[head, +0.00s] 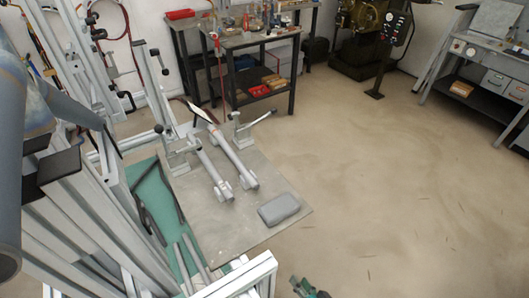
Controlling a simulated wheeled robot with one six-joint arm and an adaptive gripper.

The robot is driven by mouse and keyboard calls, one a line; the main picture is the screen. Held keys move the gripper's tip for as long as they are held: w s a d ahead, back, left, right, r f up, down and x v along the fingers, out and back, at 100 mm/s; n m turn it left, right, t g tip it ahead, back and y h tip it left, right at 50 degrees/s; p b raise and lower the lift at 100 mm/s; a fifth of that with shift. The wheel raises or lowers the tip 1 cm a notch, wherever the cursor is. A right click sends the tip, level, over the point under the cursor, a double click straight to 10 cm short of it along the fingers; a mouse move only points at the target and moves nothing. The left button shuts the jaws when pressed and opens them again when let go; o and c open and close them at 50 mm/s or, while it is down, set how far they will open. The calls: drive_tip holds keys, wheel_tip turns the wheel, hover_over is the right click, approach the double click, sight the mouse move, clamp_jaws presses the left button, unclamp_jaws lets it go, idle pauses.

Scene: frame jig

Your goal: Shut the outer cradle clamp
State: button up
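Two grey tubular parts lie side by side on a flat grey plate (235,225): a left tube (212,172) and a right tube (233,158). A metal clamp (181,150) stands at the far end of the left tube. Another metal clamp (240,132) stands beside the right tube, its lever (262,120) slanting out to the right with a dark tip. Which of them is the outer cradle clamp, and whether either is shut, I cannot tell at this size. My gripper is not clearly visible; a grey-blue arm link of mine fills the left edge.
A grey box-like block (279,208) lies on the plate's right part. Aluminium posts (75,205) crowd the left. A dark workbench (262,75) with red bins stands behind, and another bench (488,65) far right. The floor (400,170) to the right is mostly clear.

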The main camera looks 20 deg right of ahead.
drive_tip(key=w+r+y, duration=0.1)
drive_tip(key=w+y, duration=0.2)
drive_tip(key=w, duration=1)
drive_tip(key=n+g+y, duration=0.2)
drive_tip(key=n+y, duration=0.1)
drive_tip(key=y, duration=0.7)
approach(265, 116)
drive_tip(key=x, duration=1)
drive_tip(key=shift+w+f, duration=0.2)
drive_tip(key=shift+w, duration=0.1)
clamp_jaws()
